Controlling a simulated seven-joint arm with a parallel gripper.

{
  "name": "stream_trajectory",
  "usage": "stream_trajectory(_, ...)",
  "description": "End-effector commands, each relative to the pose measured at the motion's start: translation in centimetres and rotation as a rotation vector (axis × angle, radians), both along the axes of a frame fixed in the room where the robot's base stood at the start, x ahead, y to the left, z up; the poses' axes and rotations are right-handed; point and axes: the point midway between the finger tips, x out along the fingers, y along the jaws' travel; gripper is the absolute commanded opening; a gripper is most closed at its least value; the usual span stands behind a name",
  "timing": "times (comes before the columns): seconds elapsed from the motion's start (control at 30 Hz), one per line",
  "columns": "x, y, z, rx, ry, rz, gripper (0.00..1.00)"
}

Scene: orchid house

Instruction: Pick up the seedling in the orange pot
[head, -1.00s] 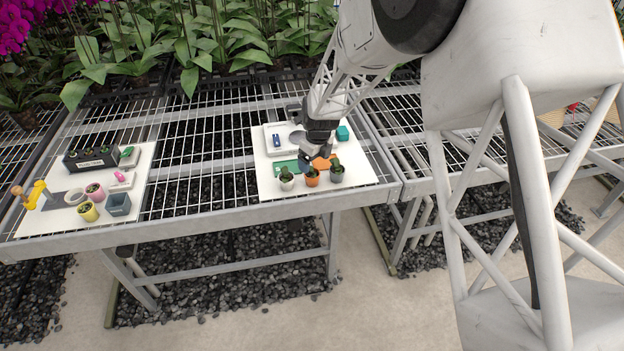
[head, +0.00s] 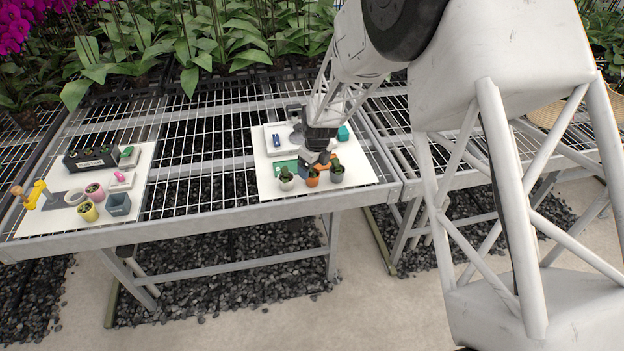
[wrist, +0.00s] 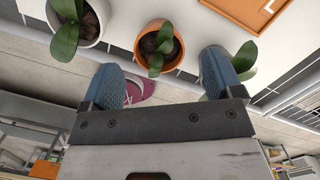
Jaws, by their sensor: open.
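The orange pot (head: 312,181) stands in the head view between a white pot (head: 286,181) and a grey pot (head: 337,174), each with a seedling. In the wrist view the orange pot (wrist: 176,50) shows dark soil and a green-leaved seedling (wrist: 155,61). My gripper (wrist: 162,62) is open, with its blue fingertips to either side of and below the pot in the picture. Nothing is held. In the head view my gripper (head: 316,158) is just behind and above the orange pot, partly covering its seedling. Whether a finger touches the pot cannot be told.
In the wrist view a pale pot (wrist: 92,28) is close at the left, and seedling leaves (wrist: 244,58) show behind the right finger. A second board (head: 35,221) with pots is far left.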

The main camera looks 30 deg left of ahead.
Motion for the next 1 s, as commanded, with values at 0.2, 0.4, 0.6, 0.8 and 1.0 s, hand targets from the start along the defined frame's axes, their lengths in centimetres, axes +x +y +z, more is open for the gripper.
stream_trajectory(0.2, 0.0, 0.3, -2.1, -0.001, 0.001, 0.0, 0.86)
stream_trajectory(0.4, 0.1, 0.6, -4.1, -0.001, 0.001, 0.0, 0.86)
stream_trajectory(0.6, 0.1, 0.7, -4.7, 0.0, 0.0, 0.0, 0.86)
stream_trajectory(0.8, 0.1, 0.6, -4.7, 0.0, 0.0, 0.0, 0.86)
stream_trajectory(1.0, 0.1, 0.6, -4.7, 0.0, 0.0, 0.0, 0.86)
